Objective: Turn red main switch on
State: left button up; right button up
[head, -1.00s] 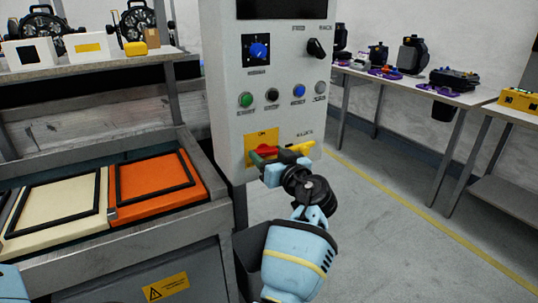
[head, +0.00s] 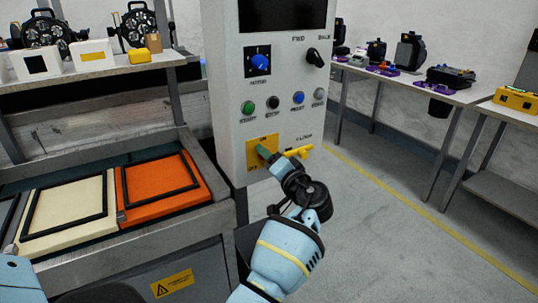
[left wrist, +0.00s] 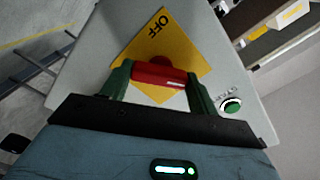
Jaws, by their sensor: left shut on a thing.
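The red main switch (left wrist: 158,74) sits on a yellow plate (head: 255,158) low on the grey control panel (head: 228,120). In the left wrist view, the plate shows the word OFF at its upper part. My left gripper (head: 268,155) is at the switch, its green fingers on both ends of the red handle. The left wrist view shows the fingers (left wrist: 158,82) shut on the handle. In the head view the gripper hides the handle. My right gripper is not in view.
A yellow lever (head: 300,151) is right beside my gripper on the panel. Several buttons, a blue knob (head: 260,62) and a black knob (head: 315,58) are above. A bench with cream and orange panels (head: 160,180) stands at left. The floor at right is clear.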

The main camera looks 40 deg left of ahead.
pick_arm(q)
jog(key=shift+m+p, duration=2)
jog(key=shift+m, duration=1.3)
jog(key=o, duration=1)
jog(key=shift+v, duration=3.9)
